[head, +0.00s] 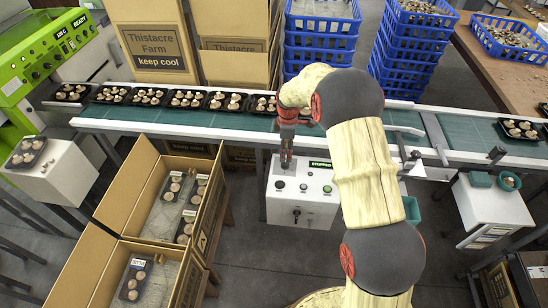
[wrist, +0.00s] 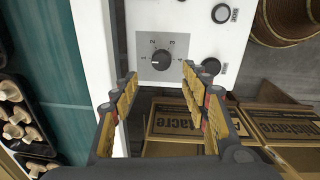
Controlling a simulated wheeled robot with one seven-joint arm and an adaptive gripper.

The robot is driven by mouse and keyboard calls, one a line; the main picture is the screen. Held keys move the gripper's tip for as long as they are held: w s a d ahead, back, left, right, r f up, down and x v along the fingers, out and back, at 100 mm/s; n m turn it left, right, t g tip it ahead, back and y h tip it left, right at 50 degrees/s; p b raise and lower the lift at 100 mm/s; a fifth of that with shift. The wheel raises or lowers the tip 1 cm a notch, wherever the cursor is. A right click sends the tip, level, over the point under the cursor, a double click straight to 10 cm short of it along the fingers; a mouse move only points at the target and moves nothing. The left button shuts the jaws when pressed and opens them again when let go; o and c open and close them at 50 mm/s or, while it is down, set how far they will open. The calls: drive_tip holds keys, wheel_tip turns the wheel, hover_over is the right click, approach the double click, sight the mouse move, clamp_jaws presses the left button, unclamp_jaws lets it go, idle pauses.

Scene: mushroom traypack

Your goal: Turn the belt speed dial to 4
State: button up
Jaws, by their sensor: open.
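The belt speed dial (wrist: 159,61) is a round black knob on a grey square plate with small numbers around it. Its pale pointer mark seems to face left in the wrist view; the exact number is too small to read surely. It is on the white control box (head: 312,190), whose display reads STOPPED. My gripper (wrist: 159,72) is open, with one finger on each side of the dial's line and nothing between them. It looks apart from the knob. In the head view my gripper (head: 286,160) points down over the box's back left and hides the dial.
Black buttons (wrist: 221,13) sit beside the dial. The green conveyor belt (head: 190,106) with mushroom trays (head: 150,97) runs behind the box. Open cardboard cartons (head: 150,185) stand at left. Blue crates (head: 320,35) are stacked behind the belt. A white stand (head: 490,205) is at right.

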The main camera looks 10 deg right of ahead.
sight(286, 163)
drive_tip(key=shift+s+d+n, duration=0.15)
drive_tip(key=shift+n, duration=0.55)
drive_tip(key=shift+f, duration=0.2)
drive_tip(key=f+b, duration=0.1)
drive_tip(key=f, duration=0.4)
drive_tip(key=f+b, duration=0.1)
drive_tip(key=f, duration=0.1)
drive_tip(key=shift+w+f+b, duration=0.25)
drive_tip(key=shift+b, duration=0.1)
drive_tip(key=shift+c, duration=0.3)
drive_tip(key=c, duration=1.1)
